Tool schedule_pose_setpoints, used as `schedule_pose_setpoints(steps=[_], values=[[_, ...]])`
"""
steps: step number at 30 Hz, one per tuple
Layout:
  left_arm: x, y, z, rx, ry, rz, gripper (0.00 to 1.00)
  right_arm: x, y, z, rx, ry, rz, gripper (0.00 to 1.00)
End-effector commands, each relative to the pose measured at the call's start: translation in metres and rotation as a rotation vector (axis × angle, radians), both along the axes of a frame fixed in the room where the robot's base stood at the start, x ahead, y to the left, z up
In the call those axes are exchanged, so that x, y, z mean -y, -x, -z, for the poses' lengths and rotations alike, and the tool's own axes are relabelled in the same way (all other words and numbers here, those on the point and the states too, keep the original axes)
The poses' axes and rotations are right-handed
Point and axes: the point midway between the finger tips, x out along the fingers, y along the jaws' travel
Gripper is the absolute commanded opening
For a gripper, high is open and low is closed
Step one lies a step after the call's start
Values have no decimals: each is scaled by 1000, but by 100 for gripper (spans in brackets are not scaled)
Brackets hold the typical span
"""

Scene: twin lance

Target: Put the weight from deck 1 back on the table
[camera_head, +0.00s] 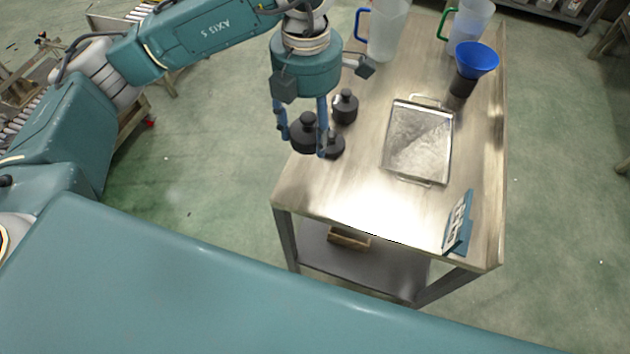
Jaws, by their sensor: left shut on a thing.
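My left gripper (302,142) points down at the left edge of the table (345,190). Its blue fingers are shut on a dark, round, knobbed weight (304,134). This weight overlaps the table's left edge in the picture; I cannot tell whether it touches the top. A second dark weight (344,107) stands upright on the table, just right of the gripper. A third, smaller weight (335,147) is partly hidden behind the right finger. My right gripper is out of view. No deck marked 1 can be made out.
A metal tray (388,162) lies mid-table. A blue funnel (476,60) on a dark holder and two handled jugs (387,32) (470,24) stand at the back. A blue sign-like stand (459,224) is at the front right. The front-left tabletop is clear.

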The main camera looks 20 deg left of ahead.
Motion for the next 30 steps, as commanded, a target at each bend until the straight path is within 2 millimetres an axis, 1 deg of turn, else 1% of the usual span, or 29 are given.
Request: schedule_pose_setpoints(steps=[1,3,9,12,17,20,22,26,30], values=[[2,-2,-9,5,2,-84,0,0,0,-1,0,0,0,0],[5,-2,-17,4,3,-208,0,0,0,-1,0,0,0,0],[9,-2,-35,1,2,-505,0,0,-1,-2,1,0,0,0],[11,-2,-42,0,0,-606,0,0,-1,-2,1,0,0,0],[12,-2,-45,-1,0,-694,0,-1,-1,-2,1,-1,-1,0],[12,-1,-36,-5,-2,-711,0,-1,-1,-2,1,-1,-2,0],[12,0,-24,-7,-2,-713,0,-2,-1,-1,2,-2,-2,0],[12,0,4,-7,-4,-714,0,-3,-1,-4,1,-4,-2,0],[11,0,36,-7,-4,-714,0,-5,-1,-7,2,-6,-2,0]])
